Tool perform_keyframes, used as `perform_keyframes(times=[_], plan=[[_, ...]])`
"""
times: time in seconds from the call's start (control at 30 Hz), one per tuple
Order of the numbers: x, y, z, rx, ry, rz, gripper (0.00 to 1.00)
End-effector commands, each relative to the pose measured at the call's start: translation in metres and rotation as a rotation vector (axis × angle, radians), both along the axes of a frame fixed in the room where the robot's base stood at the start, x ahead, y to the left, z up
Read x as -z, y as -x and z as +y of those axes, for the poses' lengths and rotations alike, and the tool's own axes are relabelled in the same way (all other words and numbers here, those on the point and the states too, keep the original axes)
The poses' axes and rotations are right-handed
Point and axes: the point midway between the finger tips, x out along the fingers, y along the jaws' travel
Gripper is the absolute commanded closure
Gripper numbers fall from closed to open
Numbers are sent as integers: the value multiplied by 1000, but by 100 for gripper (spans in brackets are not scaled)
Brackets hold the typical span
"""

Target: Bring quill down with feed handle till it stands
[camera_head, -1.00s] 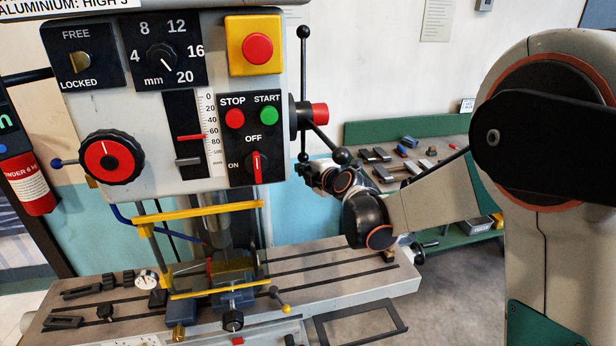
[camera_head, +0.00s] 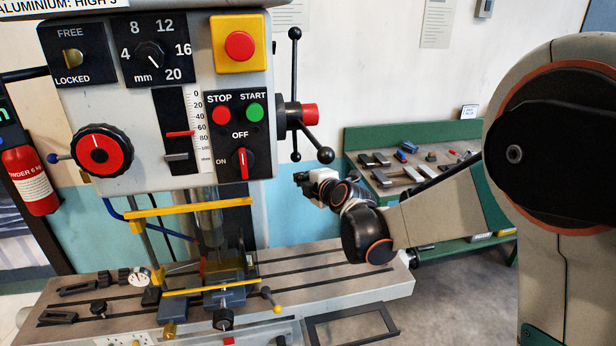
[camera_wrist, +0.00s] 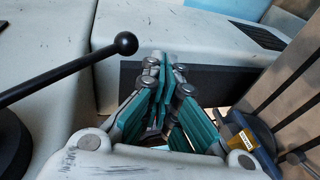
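The feed handle has a red-ended hub (camera_head: 310,115) on the right side of the drill head, with black spokes ending in ball knobs. One knob points up and two point down. My gripper (camera_head: 299,178) is just below the lower knobs, apart from them. In the wrist view the gripper (camera_wrist: 165,62) has its teal fingers together with nothing visible between them. A spoke with its ball knob (camera_wrist: 125,43) lies to its left there, untouched. The quill (camera_head: 209,222) shows as a grey cylinder under the head, partly hidden by the yellow guard.
A vise (camera_head: 225,297) stands on the slotted table (camera_head: 330,275) below the quill, behind yellow guard bars (camera_head: 190,208). Loose clamps and a dial gauge (camera_head: 138,277) lie at the left. A green bench (camera_head: 400,137) with tools stands behind my arm.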

Motion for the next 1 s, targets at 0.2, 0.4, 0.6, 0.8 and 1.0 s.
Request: perform_keyframes(times=[0.2,0.4,0.6,0.8,1.0], plan=[[12,37,-21,3,-2,0,100],[21,66,-37,2,-1,1,100],[26,81,-44,2,-1,2,100],[27,98,-56,37,-72,82,100],[32,138,-85,153,-247,284,100]])
